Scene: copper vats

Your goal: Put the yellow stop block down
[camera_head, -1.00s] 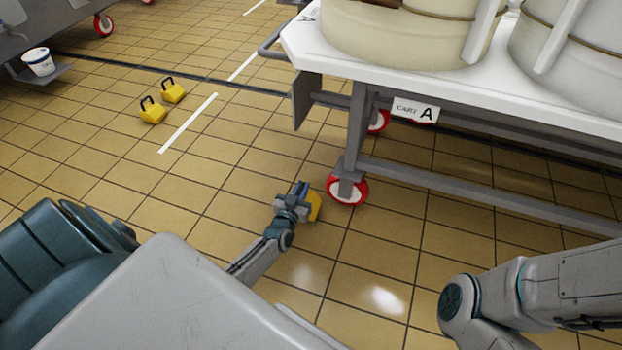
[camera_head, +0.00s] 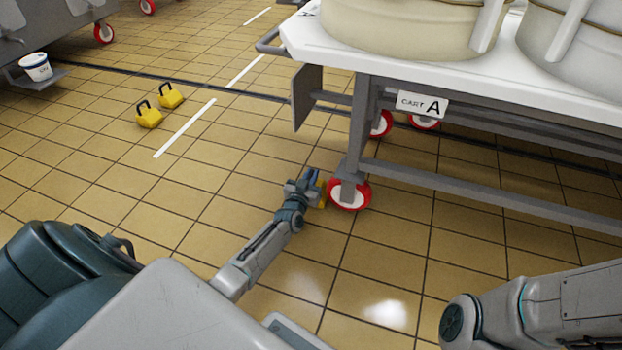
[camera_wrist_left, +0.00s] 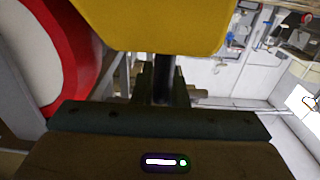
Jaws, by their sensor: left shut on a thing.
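My left gripper (camera_head: 312,185) is low over the tiled floor beside the near red-rimmed wheel (camera_head: 348,194) of cart A. It is shut on the yellow stop block (camera_head: 321,191), which is mostly hidden behind the gripper in the head view. In the left wrist view the yellow block (camera_wrist_left: 150,22) fills the top middle, with a dark handle between the fingers. The red wheel (camera_wrist_left: 85,50) stands close at the block's left there. I cannot tell whether the block touches the wheel or the floor. My right gripper is out of view; only its arm shows at lower right.
Two more yellow blocks with black handles (camera_head: 149,116) (camera_head: 171,96) stand on the floor at upper left, near a white line. Cart A (camera_head: 420,104) carries large cream vats and its lower rails extend right. A white bucket (camera_head: 36,67) sits on a ledge far left.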

